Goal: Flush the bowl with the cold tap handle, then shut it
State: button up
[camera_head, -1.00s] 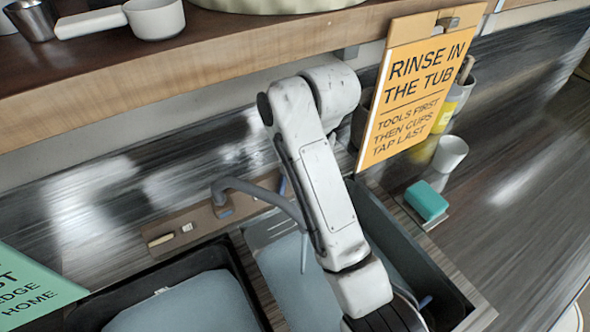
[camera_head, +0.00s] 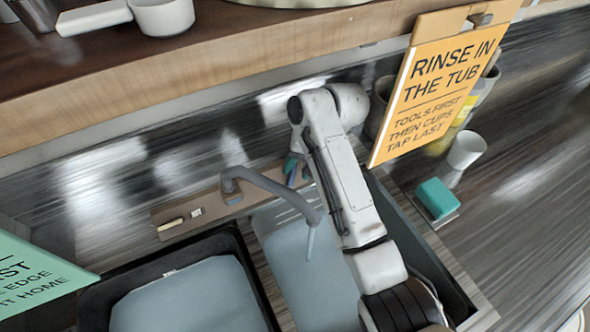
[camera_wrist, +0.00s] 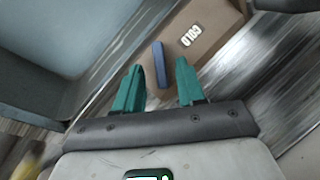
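The blue cold tap handle (camera_wrist: 160,63) stands beside the COLD label (camera_wrist: 191,35) in the wrist view. My gripper (camera_wrist: 158,85) is open, with its teal fingers either side of the handle's line and a gap to each side. In the head view my teal fingertips (camera_head: 298,168) show near the blue handle (camera_head: 292,178), partly hidden by my arm. The grey spout (camera_head: 270,187) reaches over the right-hand bowl (camera_head: 285,222). A thin pale streak, apparently water, hangs below its end. My arm hides part of this bowl.
A second, dark-rimmed basin (camera_head: 92,305) is at the left. A cream handle (camera_head: 170,224) sits at the tap ledge's left end. An orange sign (camera_head: 430,85) hangs from the shelf (camera_head: 200,85) overhead. A teal sponge (camera_head: 437,197) and white cup (camera_head: 466,150) stand at the right.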

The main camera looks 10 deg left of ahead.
aim_at(292, 175)
jog(key=shift+x, duration=1.35)
jog(key=shift+c, duration=0.2)
grip_shut()
